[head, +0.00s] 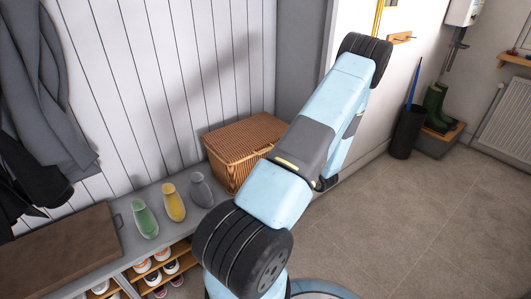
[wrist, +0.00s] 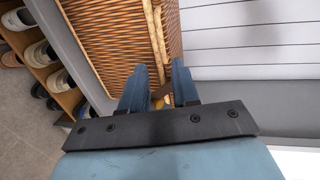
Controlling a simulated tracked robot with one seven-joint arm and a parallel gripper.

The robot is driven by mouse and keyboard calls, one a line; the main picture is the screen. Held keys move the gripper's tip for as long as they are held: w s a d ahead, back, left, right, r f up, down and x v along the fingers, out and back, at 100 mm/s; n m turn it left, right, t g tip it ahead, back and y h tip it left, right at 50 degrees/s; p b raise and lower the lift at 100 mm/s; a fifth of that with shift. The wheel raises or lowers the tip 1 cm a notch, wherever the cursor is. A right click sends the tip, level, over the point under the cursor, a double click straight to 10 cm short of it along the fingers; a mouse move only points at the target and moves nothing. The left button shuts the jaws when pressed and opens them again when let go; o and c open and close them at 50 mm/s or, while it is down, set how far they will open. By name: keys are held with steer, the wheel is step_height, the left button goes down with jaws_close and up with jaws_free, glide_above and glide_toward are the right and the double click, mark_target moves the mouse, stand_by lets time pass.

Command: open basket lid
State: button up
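The wicker basket (head: 226,172) stands at the far end of the grey bench, against the panelled wall. Its woven lid (head: 247,136) looks closed in the head view. In the wrist view the basket's woven side (wrist: 108,35) fills the upper left, and the lid (wrist: 173,30) is a narrow strip to its right. My gripper (wrist: 158,68) is open, its two blue fingers apart at the lid's edge. A small tan-orange piece shows between the fingers; I cannot tell whether they touch it. In the head view my arm hides the gripper and the basket's right part.
Green, yellow and grey shoe-like items (head: 173,202) stand on the bench, left of the basket. Coats hang at the left. The floor (head: 400,230) to the right is clear.

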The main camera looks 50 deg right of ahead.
mark_target(266, 151)
steer(key=x, duration=1.3)
steer(key=shift+w, duration=0.35)
steer(key=shift+f, duration=0.1)
jaws_close()
steer(key=shift+s, duration=0.1)
